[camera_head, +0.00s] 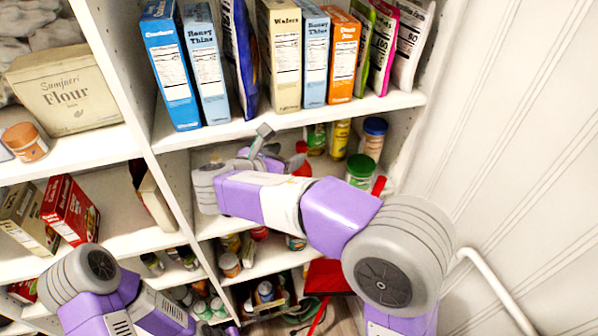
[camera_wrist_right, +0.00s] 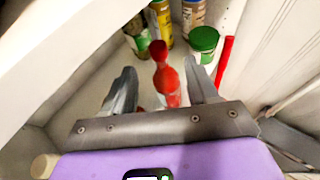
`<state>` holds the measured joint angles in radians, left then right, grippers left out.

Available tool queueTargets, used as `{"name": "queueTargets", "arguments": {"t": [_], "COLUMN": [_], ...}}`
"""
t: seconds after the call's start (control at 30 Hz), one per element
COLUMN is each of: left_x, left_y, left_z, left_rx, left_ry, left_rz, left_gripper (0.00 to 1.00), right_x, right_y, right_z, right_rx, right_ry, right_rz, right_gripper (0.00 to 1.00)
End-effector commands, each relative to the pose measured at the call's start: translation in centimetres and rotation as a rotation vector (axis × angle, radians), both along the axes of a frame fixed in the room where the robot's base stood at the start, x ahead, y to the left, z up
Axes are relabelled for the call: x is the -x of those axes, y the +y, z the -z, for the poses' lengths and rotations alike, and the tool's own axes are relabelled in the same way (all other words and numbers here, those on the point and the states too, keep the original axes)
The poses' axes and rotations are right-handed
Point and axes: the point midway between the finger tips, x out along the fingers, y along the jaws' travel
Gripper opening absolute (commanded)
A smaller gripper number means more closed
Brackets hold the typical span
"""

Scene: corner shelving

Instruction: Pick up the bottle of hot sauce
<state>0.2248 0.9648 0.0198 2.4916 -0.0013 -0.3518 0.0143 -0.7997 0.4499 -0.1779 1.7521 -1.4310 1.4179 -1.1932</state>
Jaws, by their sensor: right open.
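The bottle of hot sauce (camera_wrist_right: 170,80), red with a dark red cap, stands on a shelf in the right wrist view. It is between the two open fingers of my right gripper (camera_wrist_right: 159,68), with a gap on either side; I cannot tell how deep it sits between them. In the head view, my right gripper (camera_head: 279,147) reaches into the middle shelf. Only a red part of the bottle (camera_head: 301,158) shows there, the rest hidden behind my arm. My left arm shows at the lower left, but its gripper is out of view.
Behind the bottle are a yellow container (camera_wrist_right: 161,20) and a green-lidded jar (camera_wrist_right: 203,41). A blue-lidded jar (camera_head: 373,136) also stands there. A shelf with boxes (camera_head: 286,60) is above. A white wall (camera_head: 520,130) closes the right side.

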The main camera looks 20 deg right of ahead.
Motion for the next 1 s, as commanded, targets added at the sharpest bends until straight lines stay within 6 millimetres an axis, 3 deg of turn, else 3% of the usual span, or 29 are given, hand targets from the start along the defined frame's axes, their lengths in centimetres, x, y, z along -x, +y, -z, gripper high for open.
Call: {"name": "queueTargets", "arguments": {"t": [0.37, 0.67, 1.0], "left_x": [-0.1, -0.1, -0.1], "left_y": [0.0, 0.0, 0.0], "left_z": [-0.8, -0.8, -0.8], "left_rx": [0.0, 0.0, 0.0], "left_ry": [-0.002, -0.001, -0.001], "left_rz": [-0.001, 0.0, 0.0], "left_gripper": [0.0, 0.0, 0.0], "right_x": [-3.4, -3.8, -3.8], "right_y": [-3.4, -3.8, -3.8], "right_z": [2.0, 2.3, 2.3], "right_rx": [0.001, 0.0, -0.001], "right_ry": [0.002, 0.001, 0.002], "right_rz": [0.002, -0.001, 0.0], "right_gripper": [0.59, 0.59, 0.1]}}
